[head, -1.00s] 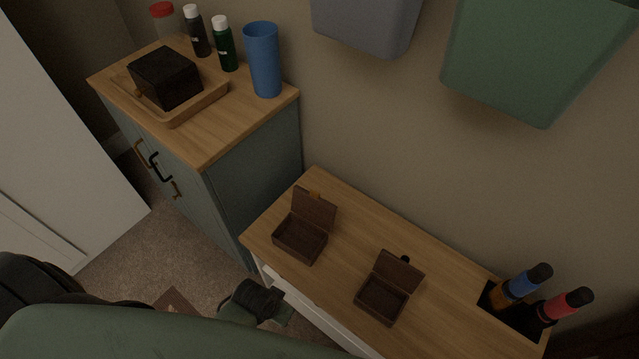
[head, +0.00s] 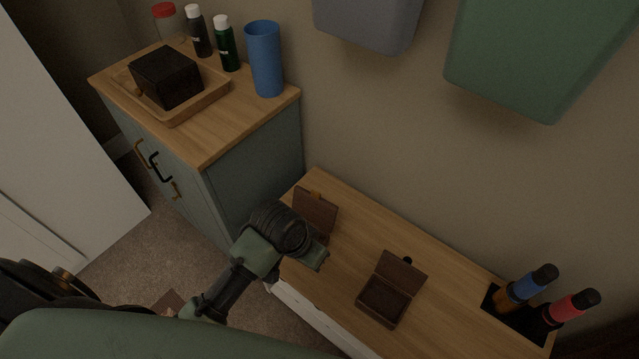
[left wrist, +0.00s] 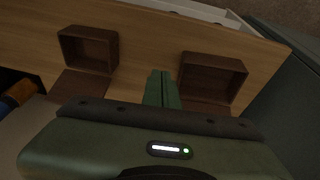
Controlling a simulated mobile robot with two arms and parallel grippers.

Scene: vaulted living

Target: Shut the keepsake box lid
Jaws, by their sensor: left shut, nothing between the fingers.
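Two small dark brown boxes stand open on the low wooden bench, lids tilted up toward the wall. The left box's lid (head: 314,209) has an orange tab on its edge; its body is mostly hidden behind my left arm in the head view. The right box (head: 383,300) has a black tab. In the left wrist view, the left box (left wrist: 212,76) is at the right and the other box (left wrist: 88,48) at the left. My left gripper (head: 318,259) is shut and empty, over the bench by the left box. Its fingers (left wrist: 161,75) appear between the boxes. My right gripper is out of view.
Blue-capped (head: 527,287) and red-capped (head: 571,308) bottles stand in a black holder at the bench's right end. A grey-green cabinet (head: 254,150) stands left of the bench, carrying a tray, bottles and a blue cup (head: 265,60). Bins (head: 545,60) hang above.

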